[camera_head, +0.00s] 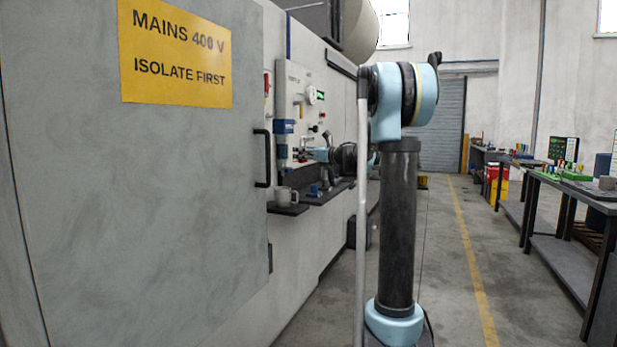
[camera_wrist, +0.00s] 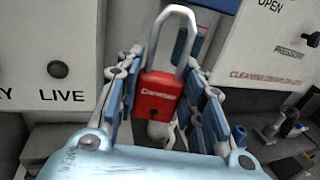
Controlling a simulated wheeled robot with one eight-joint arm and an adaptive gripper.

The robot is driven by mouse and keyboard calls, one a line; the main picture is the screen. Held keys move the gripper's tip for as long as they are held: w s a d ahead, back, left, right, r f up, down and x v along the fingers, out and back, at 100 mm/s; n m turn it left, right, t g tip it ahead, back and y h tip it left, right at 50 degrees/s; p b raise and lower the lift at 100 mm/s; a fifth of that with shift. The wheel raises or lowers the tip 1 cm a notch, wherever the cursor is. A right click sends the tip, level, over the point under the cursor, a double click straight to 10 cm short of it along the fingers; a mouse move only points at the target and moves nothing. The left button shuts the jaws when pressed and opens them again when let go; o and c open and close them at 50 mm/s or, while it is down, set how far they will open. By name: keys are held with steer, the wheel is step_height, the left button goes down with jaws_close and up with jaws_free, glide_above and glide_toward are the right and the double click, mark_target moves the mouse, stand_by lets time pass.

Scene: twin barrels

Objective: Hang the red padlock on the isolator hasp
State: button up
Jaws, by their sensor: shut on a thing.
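The red padlock (camera_wrist: 158,95) is upright between the blue-padded fingers of my gripper (camera_wrist: 165,100) in the wrist view. Its grey shackle (camera_wrist: 176,12) points up and looks closed from here. My gripper is shut on the padlock's body. Behind the shackle is a gap between two pale panels with a blue part in it. I cannot make out the hasp for sure. In the head view my gripper (camera_head: 305,154) is small and far off, close to the machine's control face; the padlock is too small to tell there.
A pale panel marked LIVE (camera_wrist: 62,95) with a black knob stands left in the wrist view. A panel marked OPEN (camera_wrist: 268,40) stands right. A shelf with a grey mug (camera_head: 286,196) juts out below. A large cabinet door (camera_head: 150,190) fills the head view's left.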

steer(key=s+a+r+n+g+y, duration=0.2)
steer(key=s+r+n+g+y, duration=0.15)
steer(key=s+r, duration=0.7)
steer(key=shift+m+g+h, duration=0.25)
steer(key=shift+h, duration=0.2)
steer(key=shift+f+x, duration=0.1)
steer(key=shift+x, duration=2.05)
steer(key=shift+f+x, duration=0.15)
steer(key=shift+x, duration=2)
steer(key=shift+w+a+f, duration=0.25)
steer(key=shift+w+a, duration=0.15)
steer(key=shift+a, duration=0.05)
steer(key=o, duration=1.3)
